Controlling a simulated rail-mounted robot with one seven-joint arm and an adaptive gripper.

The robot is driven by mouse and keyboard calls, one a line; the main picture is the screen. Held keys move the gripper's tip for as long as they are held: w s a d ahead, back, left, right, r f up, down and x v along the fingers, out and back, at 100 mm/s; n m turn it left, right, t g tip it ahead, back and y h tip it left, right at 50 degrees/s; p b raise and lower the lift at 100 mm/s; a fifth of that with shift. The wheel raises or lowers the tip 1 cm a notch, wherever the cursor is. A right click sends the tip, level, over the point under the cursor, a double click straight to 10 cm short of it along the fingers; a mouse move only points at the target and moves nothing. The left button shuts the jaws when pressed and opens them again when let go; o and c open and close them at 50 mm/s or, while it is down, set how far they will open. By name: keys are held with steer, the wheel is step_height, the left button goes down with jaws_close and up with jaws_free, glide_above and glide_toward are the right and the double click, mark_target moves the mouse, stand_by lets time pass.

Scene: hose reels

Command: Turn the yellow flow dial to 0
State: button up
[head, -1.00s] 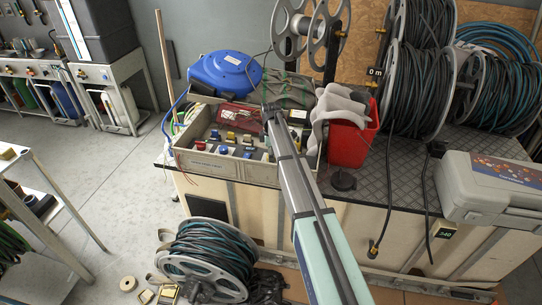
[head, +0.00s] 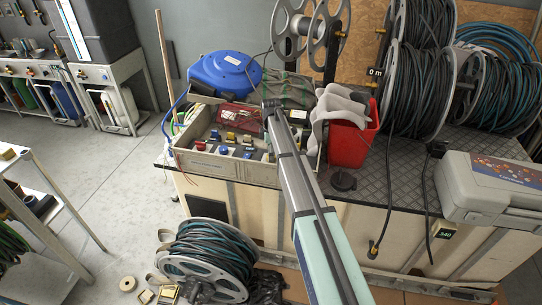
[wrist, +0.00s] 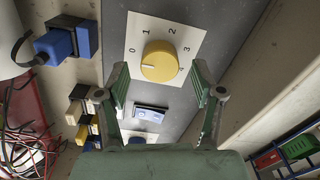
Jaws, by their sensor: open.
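The yellow flow dial (wrist: 160,62) is a round knob on a pale square plate (wrist: 140,23) marked with numbers from 0 to 4, seen in the wrist view. The 0 is on the left of the knob and the 4 on its lower right. I cannot tell for sure which number the knob points to. My gripper (wrist: 160,66) is open, its two green-padded fingers apart on either side of the dial. I see no contact with it. In the head view I cannot make out the dial; my arm stretches to the grey box of controls.
Blue switches (wrist: 66,42) and several small yellow, white and black parts lie left in the wrist view. A red bin (head: 350,140) stands right of my arm on the bench. A blue reel (head: 225,75) sits behind the control box (head: 225,168).

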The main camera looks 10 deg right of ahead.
step_height(320, 180, up, 10)
stand_by(0.4)
